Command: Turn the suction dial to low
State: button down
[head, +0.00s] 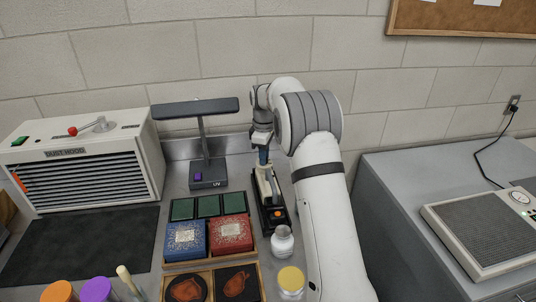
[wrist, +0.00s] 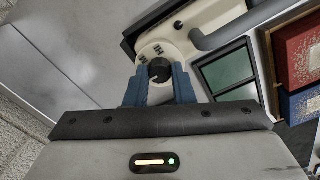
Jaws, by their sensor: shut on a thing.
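The suction dial (wrist: 159,71) is a small dark round knob on a cream rounded housing (wrist: 165,42), with small letter marks around it; one seems to read HI. I cannot tell for sure where its pointer stands. My gripper (wrist: 159,86) has its two blue fingers on either side of the knob, shut on it. The dial itself is hidden there by my gripper.
A dark lamp stand (head: 208,174) stands left of my gripper. A tray with blue (head: 185,238) and red (head: 231,233) boxes lies in front. A white jar (head: 282,243) and a yellow-lidded jar (head: 291,281) stand by my arm. A dust hood (head: 80,160) is at left.

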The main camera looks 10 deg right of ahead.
jog(key=shift+n, duration=0.5)
jog(key=c, duration=1.2)
grip_release()
jog(key=shift+c, duration=0.2)
notch_tip(320, 180, up, 8)
jog(key=shift+f+b, duration=0.2)
jog(key=shift+b, duration=0.25)
jog(key=shift+r, duration=0.1)
